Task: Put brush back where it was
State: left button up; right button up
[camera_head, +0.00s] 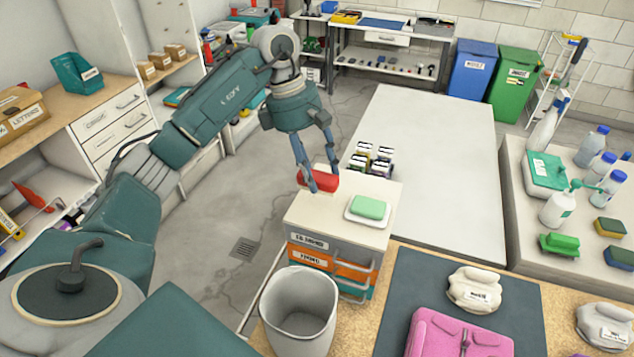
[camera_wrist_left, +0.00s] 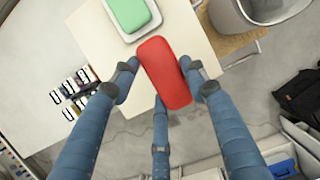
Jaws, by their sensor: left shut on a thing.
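My left gripper (camera_head: 316,186) is shut on a smooth red oblong thing (camera_head: 321,179), which looks like the back of the brush; no bristles show. In the left wrist view the red brush (camera_wrist_left: 165,73) sits between the fingers of my left gripper (camera_wrist_left: 164,88), with a finger on each side and a third finger below. The gripper points down over the far left edge of the white top of a small drawer cart (camera_head: 333,212). I cannot tell whether the brush touches that top. My right gripper is not in view.
A green soap bar (camera_head: 369,206) on a white dish stands right of the brush. A grey bin (camera_head: 299,312) stands in front of the cart. Small dark items (camera_head: 372,158) stand on the large white table (camera_head: 440,150) behind. A green brush-like thing (camera_head: 559,244) lies on the right counter.

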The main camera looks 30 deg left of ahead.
aim_at(317, 183)
pick_arm(q)
jog(key=shift+f, duration=0.3)
notch_tip(317, 183, down, 3)
jog(key=shift+f+p, duration=0.1)
jog(key=shift+p, duration=0.45)
jog(key=shift+f, duration=0.3)
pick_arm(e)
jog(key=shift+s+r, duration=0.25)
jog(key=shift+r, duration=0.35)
pick_arm(q)
jog(key=shift+f, duration=0.2)
jog(key=o, duration=1.1)
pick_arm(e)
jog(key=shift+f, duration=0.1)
pick_arm(q)
jog(key=shift+r, duration=0.1)
